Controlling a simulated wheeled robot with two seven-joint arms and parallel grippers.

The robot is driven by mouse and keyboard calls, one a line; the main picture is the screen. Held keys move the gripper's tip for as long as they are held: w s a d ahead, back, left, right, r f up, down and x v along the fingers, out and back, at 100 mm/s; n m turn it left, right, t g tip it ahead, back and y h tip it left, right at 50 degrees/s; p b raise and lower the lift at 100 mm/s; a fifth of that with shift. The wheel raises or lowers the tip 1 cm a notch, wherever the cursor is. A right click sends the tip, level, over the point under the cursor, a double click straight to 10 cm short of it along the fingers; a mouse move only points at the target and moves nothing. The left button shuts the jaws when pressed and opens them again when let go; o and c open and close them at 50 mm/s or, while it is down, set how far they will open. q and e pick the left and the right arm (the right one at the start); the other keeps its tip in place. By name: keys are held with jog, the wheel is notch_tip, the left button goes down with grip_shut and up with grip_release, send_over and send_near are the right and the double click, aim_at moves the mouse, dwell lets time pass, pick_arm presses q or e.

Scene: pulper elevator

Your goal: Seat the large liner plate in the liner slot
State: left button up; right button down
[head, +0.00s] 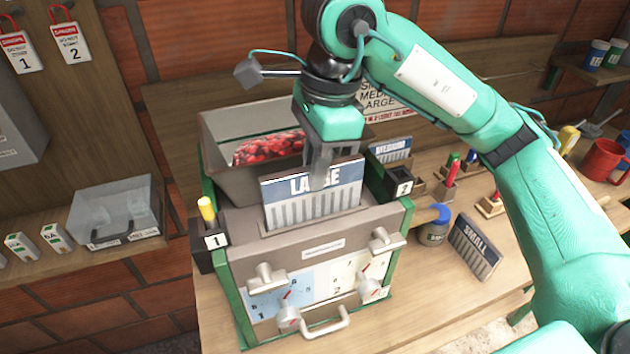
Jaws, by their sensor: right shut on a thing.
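The large liner plate (312,201) is a blue-and-grey slotted plate marked LARGE. It stands upright at the top of the pulper machine (322,246), and its lower edge meets the raised liner slot (290,229). I cannot tell how deep it sits in the slot. My right gripper (318,178) points down from above and is shut on the top middle of the plate, covering part of its lettering. My left gripper is not in view.
A hopper of red cherries (268,147) stands behind the plate. The small liner plate (474,247) leans at the right, and the medium plate (391,149) stands behind. A clear box (115,210) sits at left.

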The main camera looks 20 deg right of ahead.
aim_at(314, 196)
jog(key=shift+f+p, duration=0.45)
jog(key=shift+f, duration=1.4)
jog(key=shift+f, duration=0.1)
jog(key=shift+f, duration=0.1)
jog(key=c, duration=1.4)
grip_release()
